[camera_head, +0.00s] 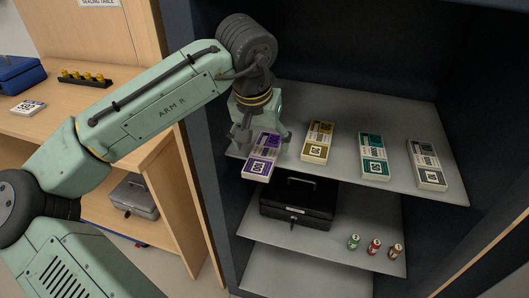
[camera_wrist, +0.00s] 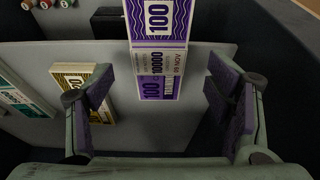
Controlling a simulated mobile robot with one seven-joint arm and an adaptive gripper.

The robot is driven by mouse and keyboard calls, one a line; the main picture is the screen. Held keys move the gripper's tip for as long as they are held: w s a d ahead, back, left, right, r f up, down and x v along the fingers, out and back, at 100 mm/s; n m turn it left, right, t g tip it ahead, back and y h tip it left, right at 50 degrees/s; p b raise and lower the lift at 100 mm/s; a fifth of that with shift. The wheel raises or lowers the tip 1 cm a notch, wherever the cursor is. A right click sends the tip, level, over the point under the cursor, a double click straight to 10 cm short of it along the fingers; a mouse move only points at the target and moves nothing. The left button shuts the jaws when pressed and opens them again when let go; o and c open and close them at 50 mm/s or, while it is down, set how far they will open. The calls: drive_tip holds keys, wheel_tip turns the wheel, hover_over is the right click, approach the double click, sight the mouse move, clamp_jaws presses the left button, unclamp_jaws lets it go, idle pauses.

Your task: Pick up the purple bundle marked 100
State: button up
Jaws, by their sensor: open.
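The purple bundle marked 100 (camera_head: 261,158) lies at the left end of the upper grey shelf in the head view, its near end at the shelf's front edge. My gripper (camera_head: 259,138) is just above and around its far end. In the wrist view the purple bundle (camera_wrist: 156,55) shows its 100 marking and runs from the top edge down into the space ahead of my gripper (camera_wrist: 163,95). The two fingers stand wide apart, one to each side, with nothing held. In the wrist view a clear gap shows between each finger and the bundle.
A yellow bundle (camera_head: 317,141), a green bundle (camera_head: 374,156) and a grey bundle (camera_head: 427,164) lie to the right on the same shelf (camera_head: 345,175). The cabinet's left wall is close to my gripper. A black cash box (camera_head: 298,203) and three coin rolls (camera_head: 374,247) stand on the shelf below.

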sight(264, 152)
drive_tip(key=shift+x, duration=1.75)
drive_tip(key=shift+d, duration=0.1)
drive_tip(key=c, duration=1.3)
drive_tip(key=shift+r, duration=0.1)
